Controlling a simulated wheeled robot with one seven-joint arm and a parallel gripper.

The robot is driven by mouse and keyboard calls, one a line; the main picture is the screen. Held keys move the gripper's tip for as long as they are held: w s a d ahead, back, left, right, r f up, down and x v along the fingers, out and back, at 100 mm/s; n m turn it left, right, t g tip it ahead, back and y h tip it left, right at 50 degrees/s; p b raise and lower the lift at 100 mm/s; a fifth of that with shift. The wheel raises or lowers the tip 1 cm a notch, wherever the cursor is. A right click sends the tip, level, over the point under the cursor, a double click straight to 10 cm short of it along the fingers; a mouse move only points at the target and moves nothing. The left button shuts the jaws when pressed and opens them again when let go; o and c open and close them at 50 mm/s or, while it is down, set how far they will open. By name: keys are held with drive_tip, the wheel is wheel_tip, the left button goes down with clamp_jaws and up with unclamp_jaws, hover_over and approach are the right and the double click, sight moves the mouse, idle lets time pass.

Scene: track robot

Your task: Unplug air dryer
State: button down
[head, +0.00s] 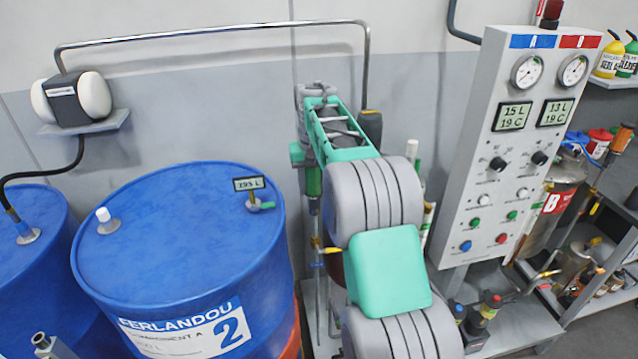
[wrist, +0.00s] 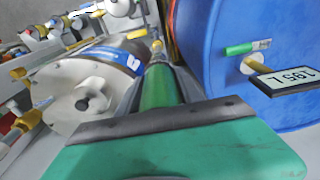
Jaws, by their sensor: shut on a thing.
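A green cylinder (head: 313,181), which looks like the air dryer, hangs upright below the end of my arm, between the blue drum and the control panel. In the wrist view the green cylinder (wrist: 160,87) runs away from my gripper (wrist: 162,118) toward a brass fitting (wrist: 156,48) at its far end. My gripper is shut on the cylinder. In the head view my gripper (head: 311,158) is partly covered by my arm, and its fingertips are not clear. I cannot tell whether the cylinder is still joined to the fitting.
A blue drum (head: 180,215) with a 195 L display (head: 249,183) stands close on the left. A silver tank (wrist: 85,90) is close beside the cylinder in the wrist view. A grey control panel (head: 515,140) stands to the right. A pipe (head: 210,33) runs along the wall.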

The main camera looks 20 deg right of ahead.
sight(314, 198)
drive_tip(key=shift+g, duration=0.6)
drive_tip(key=shift+s+a+f, duration=0.1)
drive_tip(key=shift+s+f, duration=0.15)
drive_tip(key=shift+f, duration=0.5)
drive_tip(key=shift+s+a+f, duration=0.1)
drive_tip(key=shift+s+f, duration=0.2)
drive_tip(key=shift+f, duration=0.45)
drive_tip(key=shift+s+a+f, duration=0.1)
drive_tip(key=shift+s+f, duration=0.15)
drive_tip(key=shift+f, duration=0.5)
drive_tip(key=shift+w+r+p, duration=0.1)
drive_tip(key=shift+r+p, duration=0.4)
drive_tip(key=shift+p, duration=0.35)
drive_tip(key=shift+r, duration=0.1)
drive_tip(key=shift+r+p, duration=0.15)
drive_tip(key=shift+p, duration=0.2)
drive_tip(key=shift+w+d+r+p, duration=0.1)
drive_tip(key=shift+w+r+p, duration=0.2)
drive_tip(key=shift+r+p, duration=0.25)
drive_tip(key=shift+w+r+p, duration=0.25)
drive_tip(key=shift+r+p, duration=0.05)
drive_tip(key=shift+r, duration=0.35)
drive_tip(key=c, duration=0.7)
unclamp_jaws()
drive_tip(key=shift+r, duration=0.1)
